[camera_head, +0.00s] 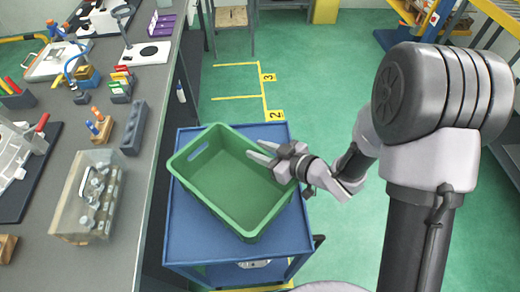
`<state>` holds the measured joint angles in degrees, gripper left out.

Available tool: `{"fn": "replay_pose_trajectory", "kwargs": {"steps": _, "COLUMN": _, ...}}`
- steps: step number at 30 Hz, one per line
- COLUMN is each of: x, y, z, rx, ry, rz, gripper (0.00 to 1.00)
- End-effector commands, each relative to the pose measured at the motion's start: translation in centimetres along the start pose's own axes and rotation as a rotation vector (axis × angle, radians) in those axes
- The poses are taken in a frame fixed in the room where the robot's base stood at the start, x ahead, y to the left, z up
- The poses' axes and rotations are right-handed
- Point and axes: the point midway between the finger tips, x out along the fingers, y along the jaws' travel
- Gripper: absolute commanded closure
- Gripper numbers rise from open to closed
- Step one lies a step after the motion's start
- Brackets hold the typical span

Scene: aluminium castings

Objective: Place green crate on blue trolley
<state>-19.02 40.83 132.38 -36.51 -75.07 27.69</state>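The green crate (197,195) is empty and sits on the top of the blue trolley (283,240), turned at an angle to the trolley's edges. The crate appears to rest flat, with its lower corner near the trolley's front. My gripper (260,152) is open, with its two fingers spread and pointing left over the crate's upper right part. Nothing is between the fingers. I cannot tell whether they touch the crate's rim.
A grey workbench (130,200) with tools and a clear box (88,198) of metal parts runs along the left, close beside the trolley. Yellow numbered floor markings (265,90) lie behind the trolley. Green floor is free to the right, and shelving stands at the upper right.

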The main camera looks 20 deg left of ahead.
Motion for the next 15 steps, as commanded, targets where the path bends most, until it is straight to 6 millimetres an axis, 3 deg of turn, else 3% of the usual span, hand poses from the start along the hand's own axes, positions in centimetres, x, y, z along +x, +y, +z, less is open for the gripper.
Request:
{"fn": "replay_pose_trajectory", "kwargs": {"steps": 5, "x": -0.5, "y": 0.1, "z": -0.5, "rx": 0.001, "ry": 0.000, "rz": 0.001, "gripper": 0.70}}
{"fn": "replay_pose_trajectory", "kwargs": {"steps": 15, "x": -8.5, "y": 0.2, "z": -0.6, "rx": 0.003, "ry": 0.000, "rz": 0.005, "gripper": 0.70}}
